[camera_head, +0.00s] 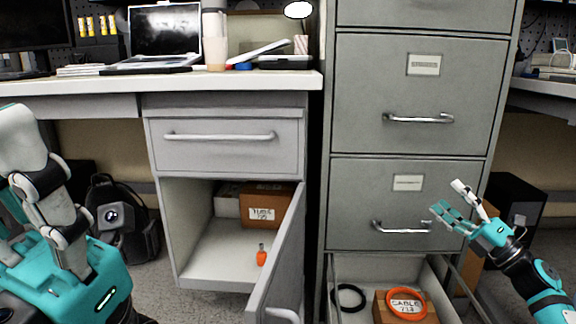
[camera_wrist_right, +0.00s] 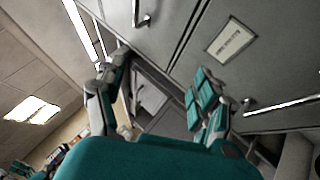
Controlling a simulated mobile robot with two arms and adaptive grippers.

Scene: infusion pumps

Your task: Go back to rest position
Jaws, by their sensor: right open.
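My right gripper (camera_head: 450,200) is open and empty in front of the grey filing cabinet (camera_head: 352,100), beside the handle of its lower closed drawer. Its white and teal fingers are apart and point up and to the left. In the right wrist view the same gripper (camera_wrist_right: 158,88) has nothing between its fingers, with the cabinet front behind.
The cabinet's bottom drawer (camera_head: 348,272) is pulled out, holding a black ring (camera_head: 336,303), an orange ring (camera_head: 423,303) and a box labelled CABLE (camera_head: 382,310). The desk cupboard door (camera_head: 283,255) stands open. Inside are a labelled brown box (camera_head: 262,197) and a small orange item (camera_head: 261,257).

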